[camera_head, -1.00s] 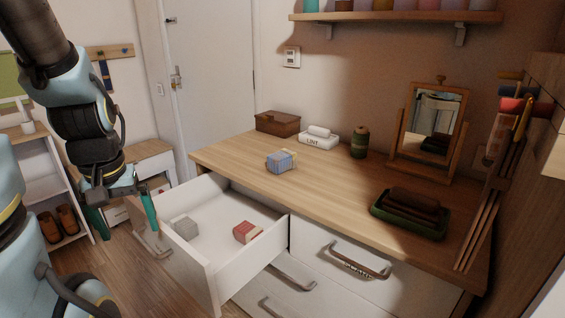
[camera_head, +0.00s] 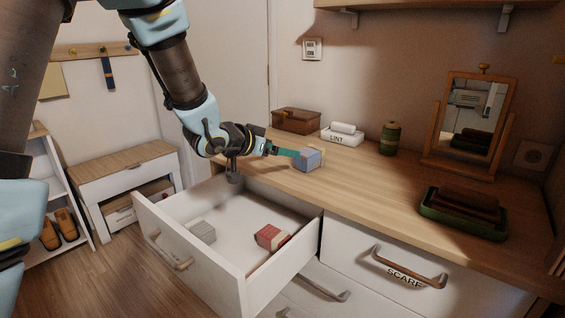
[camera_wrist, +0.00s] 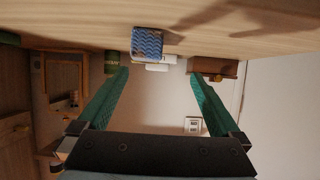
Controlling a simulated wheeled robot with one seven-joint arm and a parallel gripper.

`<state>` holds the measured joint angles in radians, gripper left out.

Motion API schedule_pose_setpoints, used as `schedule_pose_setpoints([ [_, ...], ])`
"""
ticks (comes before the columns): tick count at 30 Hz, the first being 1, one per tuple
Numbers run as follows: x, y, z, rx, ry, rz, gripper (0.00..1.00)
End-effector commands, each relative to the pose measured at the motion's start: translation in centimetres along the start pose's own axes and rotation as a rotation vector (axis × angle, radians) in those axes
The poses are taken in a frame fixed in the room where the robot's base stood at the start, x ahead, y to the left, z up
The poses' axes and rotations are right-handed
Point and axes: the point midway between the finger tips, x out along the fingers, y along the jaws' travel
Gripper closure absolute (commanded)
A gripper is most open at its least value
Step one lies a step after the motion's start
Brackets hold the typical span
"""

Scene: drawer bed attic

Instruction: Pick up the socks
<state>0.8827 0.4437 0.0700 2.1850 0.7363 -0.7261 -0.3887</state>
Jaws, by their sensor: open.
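A folded blue bundle, seemingly the socks (camera_head: 308,161), sits on the wooden dresser top (camera_head: 370,190). In the wrist view, the blue zigzag-patterned socks (camera_wrist: 147,43) appear ahead of and between the fingers, slightly toward the top of the picture. My gripper (camera_head: 292,153) is just left of the bundle in the head view, level with the dresser top. It also shows in the wrist view (camera_wrist: 160,74), with its two green fingers spread wide and nothing between them. A grey bundle (camera_head: 202,232) and a red one (camera_head: 271,237) lie in the open drawer (camera_head: 240,213).
Behind the bundle are a brown box (camera_head: 296,121), a white lint holder (camera_head: 341,135) and a green spool (camera_head: 390,138). A mirror (camera_head: 470,115) and a green tray (camera_head: 462,220) stand to the right. The open drawer juts out below my arm.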

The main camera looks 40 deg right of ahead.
Motion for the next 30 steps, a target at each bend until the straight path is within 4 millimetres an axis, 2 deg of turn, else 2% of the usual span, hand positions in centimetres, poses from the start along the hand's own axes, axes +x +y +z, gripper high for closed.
schedule_pose_setpoints([
  [1,0.9,1.6,-0.3,0.015,0.021,0.042,0.0],
  [5,2.2,3.2,-0.9,0.027,0.044,0.087,0.0],
  [12,5.7,3.4,-1.1,0.027,0.043,0.085,0.0],
  [20,7.7,3.6,-1.3,0.027,0.044,0.084,0.0],
  [30,11.9,4.0,-1.4,0.026,0.044,0.082,0.0],
])
